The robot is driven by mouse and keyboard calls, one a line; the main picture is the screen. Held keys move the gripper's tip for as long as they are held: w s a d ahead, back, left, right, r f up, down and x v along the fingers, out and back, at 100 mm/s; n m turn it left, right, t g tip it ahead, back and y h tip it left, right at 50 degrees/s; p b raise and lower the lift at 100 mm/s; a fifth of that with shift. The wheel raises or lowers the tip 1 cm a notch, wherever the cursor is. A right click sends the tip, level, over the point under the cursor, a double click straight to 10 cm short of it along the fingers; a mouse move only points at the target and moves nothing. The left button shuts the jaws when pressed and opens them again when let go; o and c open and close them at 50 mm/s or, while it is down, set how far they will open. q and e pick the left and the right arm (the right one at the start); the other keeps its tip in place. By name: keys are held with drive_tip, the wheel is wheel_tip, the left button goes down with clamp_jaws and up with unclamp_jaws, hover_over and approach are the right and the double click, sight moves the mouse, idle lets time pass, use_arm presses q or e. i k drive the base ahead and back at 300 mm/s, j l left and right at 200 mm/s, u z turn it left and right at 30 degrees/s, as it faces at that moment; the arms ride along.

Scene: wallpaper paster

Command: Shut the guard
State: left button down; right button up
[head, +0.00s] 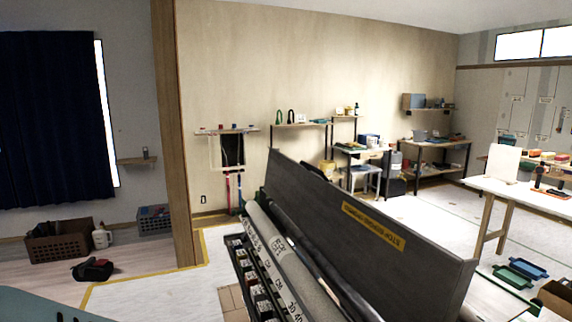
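The guard (365,235) is a long dark grey panel with a yellow label on its inner face. It stands raised and tilted along the right side of the pasting machine. The machine's rollers (290,264) lie uncovered to the left of the guard, running from the middle of the view to the bottom edge. A dark row of small labelled parts (256,281) runs along the machine's left side. Neither of my grippers shows in this view. The near end of the machine is cut off by the bottom edge.
A white-topped table (520,193) stands at the right. A brown crate (60,243) and a dark red-and-black item (92,270) are on the floor at the left.

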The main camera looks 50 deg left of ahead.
sight(405, 276)
drive_tip(key=i+j, duration=0.1)
drive_tip(key=j, duration=2)
drive_tip(key=i, duration=0.05)
